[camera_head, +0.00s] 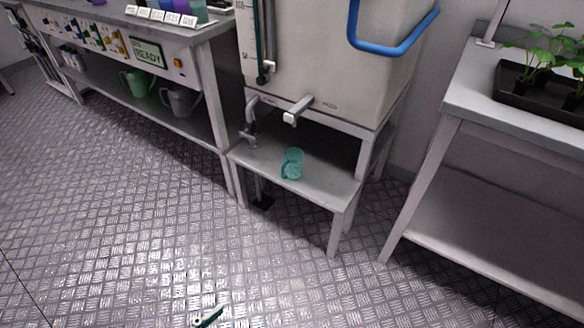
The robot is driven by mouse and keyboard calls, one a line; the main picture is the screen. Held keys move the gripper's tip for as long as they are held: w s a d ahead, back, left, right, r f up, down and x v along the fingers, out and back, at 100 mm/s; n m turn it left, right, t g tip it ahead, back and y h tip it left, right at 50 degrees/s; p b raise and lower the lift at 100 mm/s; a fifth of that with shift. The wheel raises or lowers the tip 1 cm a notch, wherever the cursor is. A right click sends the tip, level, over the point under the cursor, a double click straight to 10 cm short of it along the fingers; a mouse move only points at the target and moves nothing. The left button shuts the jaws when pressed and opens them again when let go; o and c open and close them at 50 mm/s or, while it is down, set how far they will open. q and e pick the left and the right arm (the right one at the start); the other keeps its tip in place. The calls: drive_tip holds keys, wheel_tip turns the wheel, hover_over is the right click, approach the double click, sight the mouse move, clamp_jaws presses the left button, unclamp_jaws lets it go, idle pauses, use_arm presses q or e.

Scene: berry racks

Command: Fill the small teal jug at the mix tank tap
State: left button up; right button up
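The small teal jug (292,165) stands upright on the low grey stand shelf (325,188) in front of the mix tank (335,65). A grey tap (250,122) comes out low on the tank's front, to the left of the jug. A pale lever-like handle (298,110) sticks out to the right of the tap, above the jug in the picture. A small dark and green tip of what looks like my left gripper (208,317) shows at the bottom edge, far from the jug; its opening cannot be made out. My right gripper is out of view.
A control bench (205,35) stands at the left, with a green jug (136,82) and a grey jug (181,101) on its lower shelf. A plant table (470,95) with a black tray stands at the right. The patterned floor in front is clear.

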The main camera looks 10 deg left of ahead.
use_arm(q)
clamp_jaws()
drive_tip(key=shift+f, duration=0.1)
idle(1.2)
